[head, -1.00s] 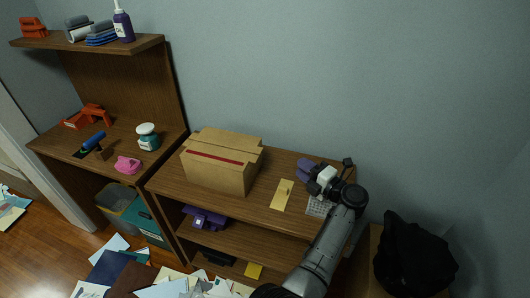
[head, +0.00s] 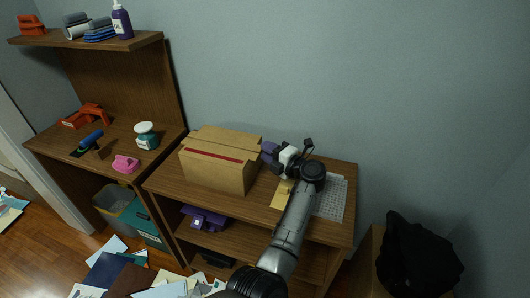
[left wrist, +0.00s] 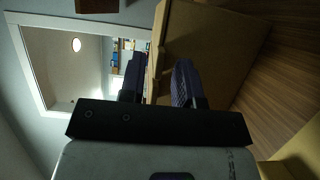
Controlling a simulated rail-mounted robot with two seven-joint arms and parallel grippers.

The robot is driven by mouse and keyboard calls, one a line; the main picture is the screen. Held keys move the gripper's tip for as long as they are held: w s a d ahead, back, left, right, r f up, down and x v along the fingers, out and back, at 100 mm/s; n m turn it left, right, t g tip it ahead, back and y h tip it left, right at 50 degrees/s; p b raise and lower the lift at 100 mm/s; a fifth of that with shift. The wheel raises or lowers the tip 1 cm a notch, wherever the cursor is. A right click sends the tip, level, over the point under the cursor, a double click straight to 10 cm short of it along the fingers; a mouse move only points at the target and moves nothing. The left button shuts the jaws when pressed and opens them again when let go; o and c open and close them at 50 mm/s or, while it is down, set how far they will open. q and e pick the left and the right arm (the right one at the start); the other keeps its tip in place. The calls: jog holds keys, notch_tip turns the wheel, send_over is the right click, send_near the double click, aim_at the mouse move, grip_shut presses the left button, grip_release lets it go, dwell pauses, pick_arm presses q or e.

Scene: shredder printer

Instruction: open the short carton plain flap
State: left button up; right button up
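The brown cardboard carton (head: 232,177) stands on the wooden shelf unit, with a red stripe along its front upper part. Its top looks covered by flaps; the short plain flap cannot be made out clearly. My left gripper (head: 268,152) is beside the upper right short end of the carton, its purple fingers pointing toward it. In the left wrist view the gripper (left wrist: 157,82) is open, with the fingers apart. A brown carton panel (left wrist: 210,45) fills the area behind the right finger, and its edge runs between the fingers. Contact cannot be told. My right gripper is not in view.
A yellow sheet (head: 280,198) and a white gridded item (head: 331,198) lie on the shelf top (head: 165,182) right of the carton. A desk (head: 60,146) with a teal jar (head: 146,136) stands left. A black bag (head: 415,255) is at lower right.

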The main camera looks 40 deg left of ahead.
pick_arm(q)
jog(key=shift+a, duration=0.65)
grip_shut()
